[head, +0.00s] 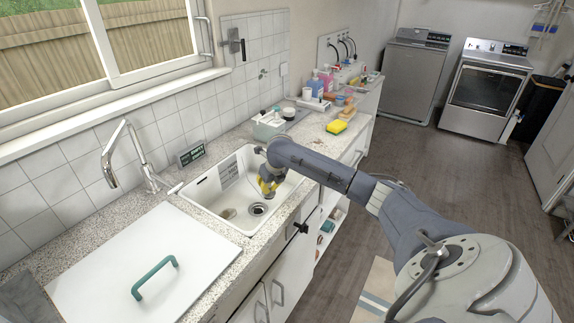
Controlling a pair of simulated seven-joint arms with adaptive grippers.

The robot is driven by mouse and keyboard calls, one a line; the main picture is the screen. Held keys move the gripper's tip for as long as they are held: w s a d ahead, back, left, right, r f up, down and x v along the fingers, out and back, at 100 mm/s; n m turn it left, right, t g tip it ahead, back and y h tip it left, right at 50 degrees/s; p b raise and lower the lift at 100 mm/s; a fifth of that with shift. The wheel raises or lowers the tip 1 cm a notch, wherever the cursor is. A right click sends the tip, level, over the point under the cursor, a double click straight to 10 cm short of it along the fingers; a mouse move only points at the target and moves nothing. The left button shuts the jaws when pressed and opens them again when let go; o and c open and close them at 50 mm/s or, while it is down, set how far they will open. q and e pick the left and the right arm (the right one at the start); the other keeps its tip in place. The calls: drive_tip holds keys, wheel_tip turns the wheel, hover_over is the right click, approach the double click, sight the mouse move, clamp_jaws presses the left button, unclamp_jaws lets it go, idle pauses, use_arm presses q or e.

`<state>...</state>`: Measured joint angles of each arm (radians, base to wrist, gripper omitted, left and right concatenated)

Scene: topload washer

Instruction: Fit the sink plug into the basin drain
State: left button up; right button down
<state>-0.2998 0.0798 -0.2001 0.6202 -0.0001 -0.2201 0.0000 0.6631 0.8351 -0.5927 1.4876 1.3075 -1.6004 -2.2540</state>
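The white basin (203,193) is set into the speckled counter. Its round dark drain (257,209) shows in the basin floor, toward the right. A small grey-tan rounded thing (228,213), which may be the sink plug, lies on the floor left of the drain, apart from it. My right gripper (268,192) points down inside the basin, above and slightly right of the drain. Its yellow-and-dark fingers are too small to tell whether they are open or shut, and I cannot make out anything held. My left gripper is not in view.
A tall chrome faucet (125,155) stands behind the basin on the left. A white board with a green handle (155,277) covers the counter's near left.

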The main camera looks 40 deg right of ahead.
drive_tip(key=shift+n, duration=0.6)
drive_tip(key=shift+w+a+r, duration=0.2)
drive_tip(key=shift+w+a, duration=0.1)
drive_tip(key=shift+a, duration=0.45)
drive_tip(key=shift+w+a+r, duration=0.2)
drive_tip(key=shift+w+a, duration=0.1)
drive_tip(key=shift+a, duration=0.45)
drive_tip(key=shift+w+a+r, duration=0.2)
drive_tip(key=shift+w+a, duration=0.1)
drive_tip(key=shift+a, duration=0.45)
drive_tip(key=shift+f, duration=2.9)
drive_tip(key=shift+f, duration=1.3)
drive_tip(key=c, duration=1.5)
unclamp_jaws()
drive_tip(key=v, duration=1.2)
drive_tip(key=shift+d, duration=0.3)
